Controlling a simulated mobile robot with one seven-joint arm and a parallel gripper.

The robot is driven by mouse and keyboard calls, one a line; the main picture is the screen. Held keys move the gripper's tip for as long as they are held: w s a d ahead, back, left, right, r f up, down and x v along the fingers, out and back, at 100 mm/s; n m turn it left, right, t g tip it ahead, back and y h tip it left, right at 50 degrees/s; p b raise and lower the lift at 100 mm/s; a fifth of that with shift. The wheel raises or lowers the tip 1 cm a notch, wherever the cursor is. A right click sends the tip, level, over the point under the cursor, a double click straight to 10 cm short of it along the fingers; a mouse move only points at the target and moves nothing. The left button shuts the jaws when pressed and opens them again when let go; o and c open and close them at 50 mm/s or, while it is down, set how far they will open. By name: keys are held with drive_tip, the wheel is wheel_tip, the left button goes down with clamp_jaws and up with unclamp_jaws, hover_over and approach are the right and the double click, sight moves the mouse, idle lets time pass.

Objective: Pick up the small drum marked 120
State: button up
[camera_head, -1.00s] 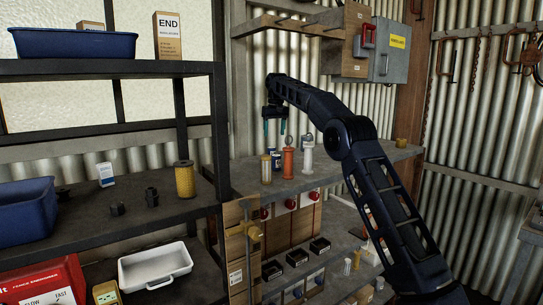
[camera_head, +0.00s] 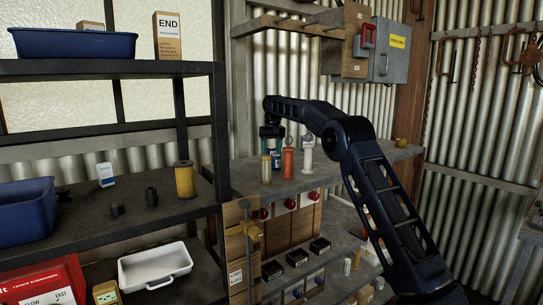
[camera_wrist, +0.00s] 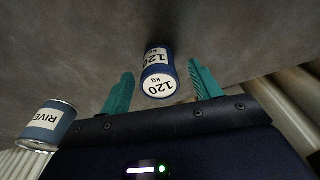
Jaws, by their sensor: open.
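The small blue drum (camera_wrist: 157,68) marked "120 kg" has a white label and a white marked end. In the wrist view it stands out between my gripper's teal fingers. My gripper (camera_wrist: 161,72) is open, with a finger on each side of the drum and visible gaps to both. In the head view my gripper (camera_head: 272,145) hangs low over the back of the grey shelf, behind an orange-red post. A bit of blue shows under it there, but I cannot read any marking on it.
A blue can (camera_wrist: 46,126) lettered "RIVE" is left of the drum in the wrist view. In the head view a clear yellowish cylinder (camera_head: 266,168), the orange-red post (camera_head: 288,163) and a white post (camera_head: 307,156) stand close in front on the shelf. A corrugated wall is behind.

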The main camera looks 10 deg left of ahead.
wheel_tip(320, 180, down, 2)
drive_tip(key=shift+w, duration=0.1)
drive_tip(key=c, duration=1.1)
drive_tip(key=shift+r, duration=0.1)
